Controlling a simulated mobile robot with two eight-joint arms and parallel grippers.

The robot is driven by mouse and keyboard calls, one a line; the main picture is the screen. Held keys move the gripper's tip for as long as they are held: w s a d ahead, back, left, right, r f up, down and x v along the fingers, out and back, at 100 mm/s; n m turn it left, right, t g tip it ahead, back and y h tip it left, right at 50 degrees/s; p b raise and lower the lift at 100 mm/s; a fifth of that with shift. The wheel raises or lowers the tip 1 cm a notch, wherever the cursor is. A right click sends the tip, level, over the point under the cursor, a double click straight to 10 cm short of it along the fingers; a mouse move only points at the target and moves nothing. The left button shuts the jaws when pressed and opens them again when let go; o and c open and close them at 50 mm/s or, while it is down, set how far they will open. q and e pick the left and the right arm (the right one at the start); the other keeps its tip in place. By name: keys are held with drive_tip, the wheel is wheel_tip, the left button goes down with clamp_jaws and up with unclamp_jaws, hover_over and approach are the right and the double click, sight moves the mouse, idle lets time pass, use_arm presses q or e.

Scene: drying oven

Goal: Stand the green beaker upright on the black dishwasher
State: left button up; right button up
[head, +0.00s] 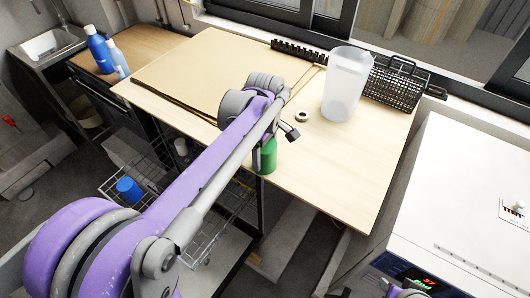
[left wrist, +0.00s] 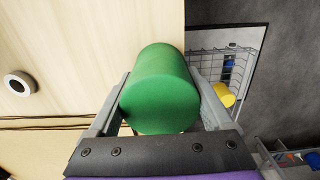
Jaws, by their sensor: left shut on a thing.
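The green beaker (head: 267,157) shows partly behind my left arm in the head view, by the front edge of the light wooden worktop. In the left wrist view, the green beaker (left wrist: 158,85) fills the space between the two fingers of my left gripper (left wrist: 160,103), which is shut on it. Whether it touches anything below is hidden. A black-fronted appliance (head: 112,107), perhaps the dishwasher, stands at the left under a brown wooden top; I cannot tell for sure. My right gripper is not seen.
The worktop (head: 215,60) carries a translucent container (head: 347,85), a black rack (head: 397,85) and a small ring (head: 301,115). Blue bottles (head: 99,48) stand on the brown top. A wire basket (head: 205,222) lies below. A white machine (head: 455,215) stands at the right.

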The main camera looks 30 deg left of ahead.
use_arm(q)
drive_tip(key=o, duration=1.1)
wheel_tip(320, 180, up, 11)
drive_tip(key=shift+f+p, duration=0.15)
drive_tip(key=shift+p, duration=0.2)
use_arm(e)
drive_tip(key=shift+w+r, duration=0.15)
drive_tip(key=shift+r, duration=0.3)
use_arm(q)
drive_tip(key=shift+f, duration=0.1)
